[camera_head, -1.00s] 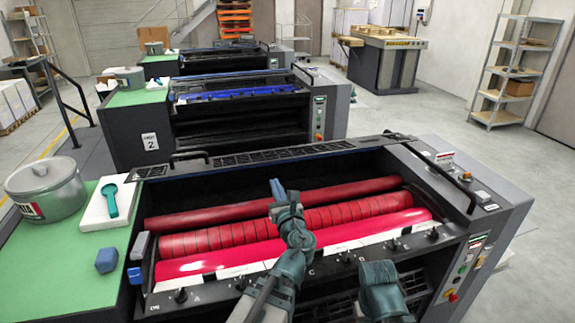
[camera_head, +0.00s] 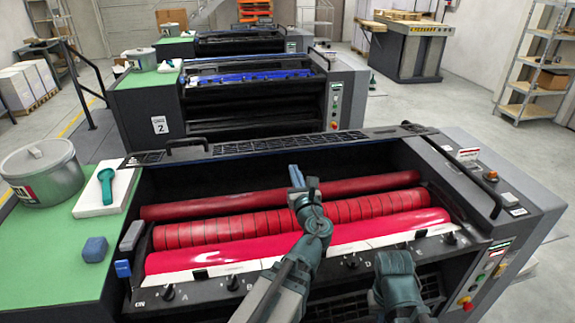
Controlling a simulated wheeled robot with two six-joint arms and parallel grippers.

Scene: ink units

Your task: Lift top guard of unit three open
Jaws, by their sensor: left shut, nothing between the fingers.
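The nearest press, unit three (camera_head: 520,235), has bright red rollers (camera_head: 285,216) exposed in its open top bay. A dark slotted grille strip (camera_head: 262,146) runs along the back edge of the bay, with a black bar handle (camera_head: 187,146) at its left part. I cannot tell whether this strip is the top guard. My left gripper (camera_head: 295,174) is shut and empty, over the rear roller and in front of the strip, apart from the handle. My right arm shows only as a link at the bottom right; its gripper is out of view.
A green side table (camera_head: 60,262) at left holds a grey ink pail (camera_head: 42,176), a white pad with a teal tool (camera_head: 106,188) and a blue block (camera_head: 95,249). A second handle (camera_head: 468,185) is at the right. Unit 2 (camera_head: 160,125) stands behind.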

